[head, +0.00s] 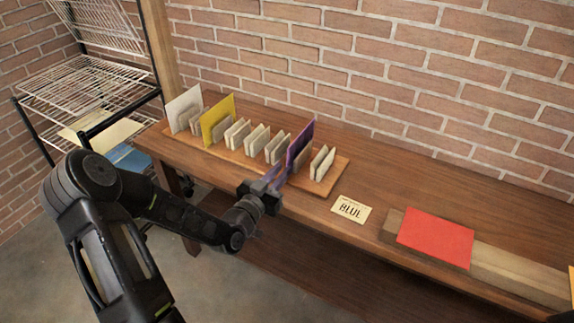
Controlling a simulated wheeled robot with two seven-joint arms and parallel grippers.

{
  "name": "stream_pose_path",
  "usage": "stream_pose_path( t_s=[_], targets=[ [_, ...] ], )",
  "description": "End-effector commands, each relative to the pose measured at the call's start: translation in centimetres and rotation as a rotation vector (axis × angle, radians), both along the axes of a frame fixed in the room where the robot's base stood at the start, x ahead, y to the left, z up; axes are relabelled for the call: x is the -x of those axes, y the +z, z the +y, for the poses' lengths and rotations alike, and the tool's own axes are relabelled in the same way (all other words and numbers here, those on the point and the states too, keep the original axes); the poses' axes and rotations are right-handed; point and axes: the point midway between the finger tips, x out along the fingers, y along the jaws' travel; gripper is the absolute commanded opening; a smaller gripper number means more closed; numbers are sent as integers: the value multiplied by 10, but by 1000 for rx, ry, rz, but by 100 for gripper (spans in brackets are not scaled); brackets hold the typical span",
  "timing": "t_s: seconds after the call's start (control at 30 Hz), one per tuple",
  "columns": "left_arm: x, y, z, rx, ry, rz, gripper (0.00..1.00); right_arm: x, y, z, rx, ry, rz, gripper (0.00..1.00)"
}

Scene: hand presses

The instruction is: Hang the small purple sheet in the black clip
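The purple sheet (300,141) stands upright in the wooden rack, in one of the slots toward its right end, between pale dividers. My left gripper (283,173) is at the front edge of the rack, with its fingers pointing at the sheet's near lower edge. The fingertips are at or very close to the sheet; I cannot tell whether they close on it. My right gripper is not in view. I cannot make out a black clip in this view.
The wooden rack (328,188) also holds a white sheet (184,106) and a yellow sheet (217,119). A wire shelf (85,88) stands at the left.

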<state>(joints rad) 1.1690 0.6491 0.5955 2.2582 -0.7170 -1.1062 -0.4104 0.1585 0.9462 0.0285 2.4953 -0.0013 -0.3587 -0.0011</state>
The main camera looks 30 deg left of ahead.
Motion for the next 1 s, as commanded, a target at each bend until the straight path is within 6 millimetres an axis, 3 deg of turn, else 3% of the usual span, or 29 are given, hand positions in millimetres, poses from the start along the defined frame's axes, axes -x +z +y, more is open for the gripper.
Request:
stream_pose_path(
  t_s=[0.13, 0.33, 0.67, 1.0],
  targets=[
    [-19, -2, -1, -1, -2, -2, 17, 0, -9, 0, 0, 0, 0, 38],
    [-32, -1, 0, 0, 0, 0, 17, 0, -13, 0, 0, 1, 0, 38],
    [-33, 0, 0, 1, 0, 0, 17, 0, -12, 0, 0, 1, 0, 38],
    [-33, 0, 0, 1, 0, 0, 3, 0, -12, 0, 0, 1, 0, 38]
  ],
)
